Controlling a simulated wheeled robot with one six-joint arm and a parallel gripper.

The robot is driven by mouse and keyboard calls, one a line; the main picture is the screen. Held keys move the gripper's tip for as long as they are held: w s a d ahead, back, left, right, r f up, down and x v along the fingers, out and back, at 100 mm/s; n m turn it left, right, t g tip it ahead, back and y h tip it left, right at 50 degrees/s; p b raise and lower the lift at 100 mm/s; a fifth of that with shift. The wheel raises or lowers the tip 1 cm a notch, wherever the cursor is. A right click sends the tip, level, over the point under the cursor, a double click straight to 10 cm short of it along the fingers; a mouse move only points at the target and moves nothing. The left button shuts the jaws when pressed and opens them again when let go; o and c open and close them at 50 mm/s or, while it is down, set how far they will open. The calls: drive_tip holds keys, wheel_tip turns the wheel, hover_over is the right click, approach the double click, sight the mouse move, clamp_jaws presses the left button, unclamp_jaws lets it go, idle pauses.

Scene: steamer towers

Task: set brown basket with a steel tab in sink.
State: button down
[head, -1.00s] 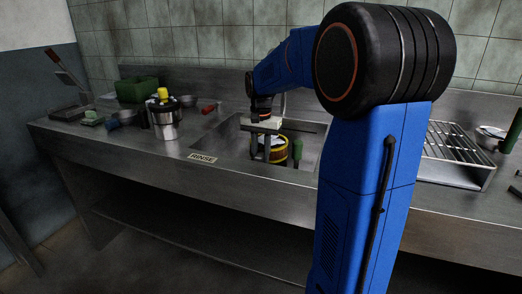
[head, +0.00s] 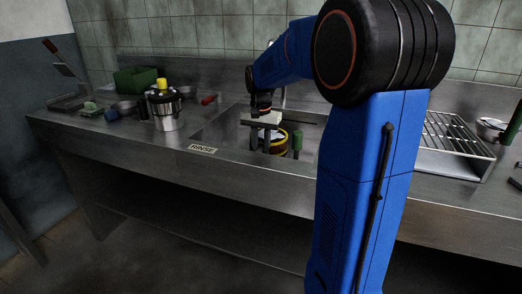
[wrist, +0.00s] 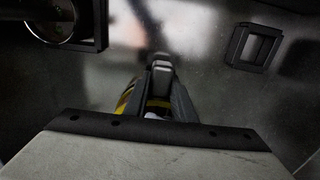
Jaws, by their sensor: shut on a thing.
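The basket (head: 283,146), brown-yellow with dark bands and a pale top, is inside the steel sink (head: 222,132). I cannot tell from here whether its bottom touches the sink floor. My gripper (head: 267,142) reaches down into the sink at the basket's near left side. In the wrist view my gripper (wrist: 161,68) is shut at the basket's edge, and a strip of the yellow-black basket (wrist: 124,100) shows beside and between the fingers. The steel tab is hidden by the fingers.
A steel pot with a yellow knob (head: 167,110) stands left of the sink, near the RINSE label (head: 202,149). A wire rack (head: 452,140) lies to the right. In the wrist view a square dark frame (wrist: 254,47) lies at upper right.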

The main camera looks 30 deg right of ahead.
drive_tip(key=shift+f, duration=0.3)
drive_tip(key=c, duration=1.4)
unclamp_jaws()
wheel_tip(320, 180, up, 17)
drive_tip(key=shift+r, duration=0.2)
